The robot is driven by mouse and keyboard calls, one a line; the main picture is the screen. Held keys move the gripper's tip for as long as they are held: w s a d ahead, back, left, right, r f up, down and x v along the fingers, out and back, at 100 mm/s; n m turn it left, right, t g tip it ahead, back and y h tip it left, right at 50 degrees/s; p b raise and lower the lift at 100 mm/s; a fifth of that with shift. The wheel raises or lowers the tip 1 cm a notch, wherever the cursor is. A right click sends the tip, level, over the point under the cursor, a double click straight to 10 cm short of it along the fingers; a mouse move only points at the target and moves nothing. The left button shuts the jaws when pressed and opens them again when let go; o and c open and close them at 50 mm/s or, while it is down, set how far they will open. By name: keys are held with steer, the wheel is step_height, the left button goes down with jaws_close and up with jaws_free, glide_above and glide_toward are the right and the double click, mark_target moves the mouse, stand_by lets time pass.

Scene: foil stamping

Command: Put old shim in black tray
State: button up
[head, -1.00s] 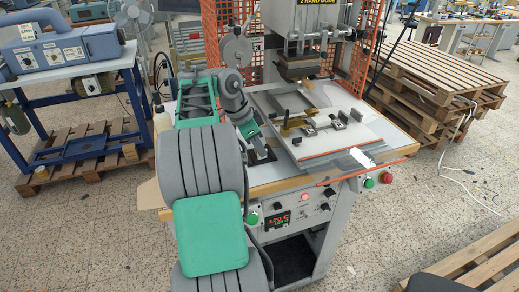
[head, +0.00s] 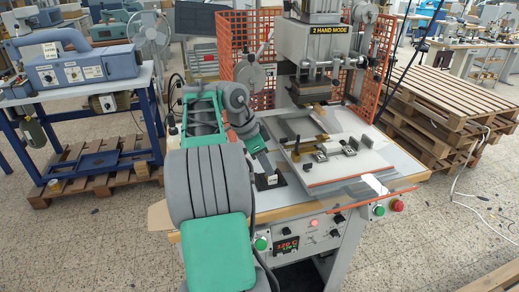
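My gripper (head: 263,166) points down at the left part of the press table, just over a small black tray (head: 279,182). My arm and the gripper's own body cover part of the tray. A small pale patch shows at the gripper's tip, but I cannot tell whether it is the old shim or part of the gripper. The fingers are too small to show whether they are open or shut. I cannot make out the old shim for certain anywhere in view.
The foil press (head: 318,85) stands behind, with orange mesh guards (head: 246,50). Its white sliding plate (head: 345,170) carries small clamps right of my gripper. Buttons and a display (head: 286,245) line the table front. Wooden pallets (head: 450,105) stand at the right.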

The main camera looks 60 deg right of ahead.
steer(key=w+a+r+n+t+p, duration=0.1)
steer(key=w+a+r+n+p, duration=0.2)
steer(key=w+a+r+n, duration=0.35)
steer(key=w+a+n+t+h, duration=0.15)
steer(key=w+a+n, duration=0.25)
steer(key=a, duration=0.4)
steer(key=w+a+n+t+y, duration=0.1)
steer(key=w+a+n+t, duration=0.1)
steer(key=w+a+n, duration=0.45)
steer(key=s+a+f+n+t+y, duration=0.1)
steer(key=s+a+f+n, duration=0.1)
steer(key=a, duration=0.6)
steer(key=s+a+f+n+t+y, duration=0.1)
steer(key=s+a+f+n, duration=0.1)
steer(key=a, duration=0.6)
steer(key=s+a+f+n+t+y, duration=0.1)
steer(key=s+a+f+n, duration=0.1)
steer(key=a+n, duration=0.4)
steer(key=a+f, duration=0.1)
steer(key=a, duration=0.2)
steer(key=shift+s+f+y, duration=0.25)
steer(key=shift+s+y, duration=0.1)
steer(key=shift+s, duration=0.05)
